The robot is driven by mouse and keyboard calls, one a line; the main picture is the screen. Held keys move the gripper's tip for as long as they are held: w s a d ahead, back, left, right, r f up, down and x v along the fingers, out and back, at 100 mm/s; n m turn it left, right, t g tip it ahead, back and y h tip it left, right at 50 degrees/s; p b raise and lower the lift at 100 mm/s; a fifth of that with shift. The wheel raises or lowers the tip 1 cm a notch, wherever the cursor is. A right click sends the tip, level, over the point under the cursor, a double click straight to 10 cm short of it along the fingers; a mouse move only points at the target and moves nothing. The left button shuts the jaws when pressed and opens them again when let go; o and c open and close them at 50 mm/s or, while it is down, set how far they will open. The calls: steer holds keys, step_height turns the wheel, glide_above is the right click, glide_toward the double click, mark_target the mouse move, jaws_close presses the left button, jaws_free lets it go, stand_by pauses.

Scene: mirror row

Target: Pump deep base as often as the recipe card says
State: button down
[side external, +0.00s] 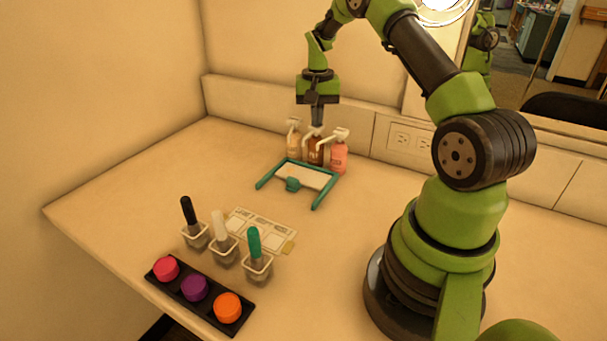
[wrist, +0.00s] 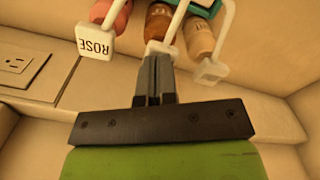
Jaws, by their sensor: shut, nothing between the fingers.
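Three pump bottles with white pump heads stand at the back: a tan one (side external: 294,146), a dark brown one (side external: 315,152) in the middle and a pink one (side external: 339,157). The brown one is the darkest, so it looks like deep base; its label is not readable. My gripper (side external: 317,122) is shut and empty, pointing down right at the brown bottle's pump head (wrist: 160,47). I cannot tell whether the fingertips touch it. In the wrist view the pink bottle's head (wrist: 95,42) reads ROSE. No recipe card count is legible.
A teal frame with a white panel (side external: 304,177) stands before the bottles. A pale sectioned card (side external: 262,230) lies mid-counter behind three cups with black, white and teal sticks. A black tray (side external: 178,300) holds pink, purple and orange pots. Counter at left is clear.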

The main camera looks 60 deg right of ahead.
steer(key=shift+f, duration=0.6)
steer(key=shift+r, duration=1.8)
steer(key=shift+r, duration=3)
